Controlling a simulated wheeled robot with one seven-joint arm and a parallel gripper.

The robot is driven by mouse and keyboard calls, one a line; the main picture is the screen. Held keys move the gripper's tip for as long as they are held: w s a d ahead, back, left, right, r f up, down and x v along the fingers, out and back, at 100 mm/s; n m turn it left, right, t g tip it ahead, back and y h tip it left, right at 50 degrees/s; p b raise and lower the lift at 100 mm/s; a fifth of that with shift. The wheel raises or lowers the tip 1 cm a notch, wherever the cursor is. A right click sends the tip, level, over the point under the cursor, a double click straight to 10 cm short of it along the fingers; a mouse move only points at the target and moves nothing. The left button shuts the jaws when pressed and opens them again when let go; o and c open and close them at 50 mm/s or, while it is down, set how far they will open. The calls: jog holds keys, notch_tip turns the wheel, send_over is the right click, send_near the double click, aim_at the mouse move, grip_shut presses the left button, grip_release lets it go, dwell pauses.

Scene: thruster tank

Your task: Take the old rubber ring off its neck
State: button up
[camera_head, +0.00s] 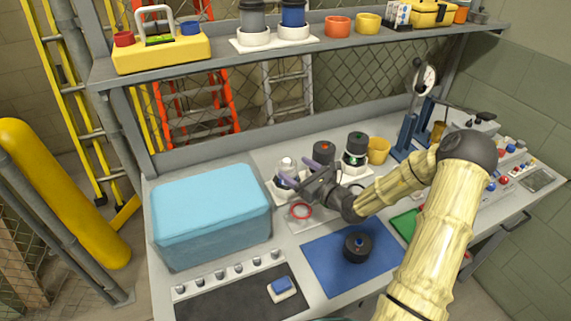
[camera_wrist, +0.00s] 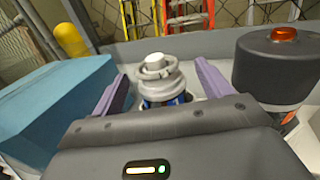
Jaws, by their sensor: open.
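A tank unit (camera_wrist: 155,85) with a pale grey stepped neck and a blue body stands in front of my gripper in the wrist view. A light grey ring (camera_wrist: 157,71) sits around the neck, just below its white top; I cannot tell whether it is rubber. In the head view the same unit's pale top (camera_head: 287,164) shows at the rear of the bench. My gripper (camera_head: 297,174) is open; in the wrist view its purple fingers (camera_wrist: 162,88) stand left and right of the neck, apart from it. A red ring (camera_head: 301,211) lies flat on a grey plate in front.
Dark-capped units (camera_head: 324,151) stand close on the right; one looms large in the wrist view (camera_wrist: 285,65). A light-blue box (camera_head: 212,212) fills the left. A blue mat (camera_head: 345,265) holds a black round part (camera_head: 358,246). A shelf (camera_head: 290,50) runs above.

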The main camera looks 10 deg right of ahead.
aim_at(289, 165)
jog(key=p+x, duration=0.1)
jog(key=x, duration=0.4)
jog(key=shift+s+a+r, duration=0.1)
jog(key=shift+a, duration=0.1)
jog(key=c, duration=1)
jog(key=shift+c, duration=0.2)
jog(key=shift+r, duration=0.1)
notch_tip(289, 165, up, 10)
jog(key=shift+f, duration=0.15)
jog(key=shift+s, duration=0.1)
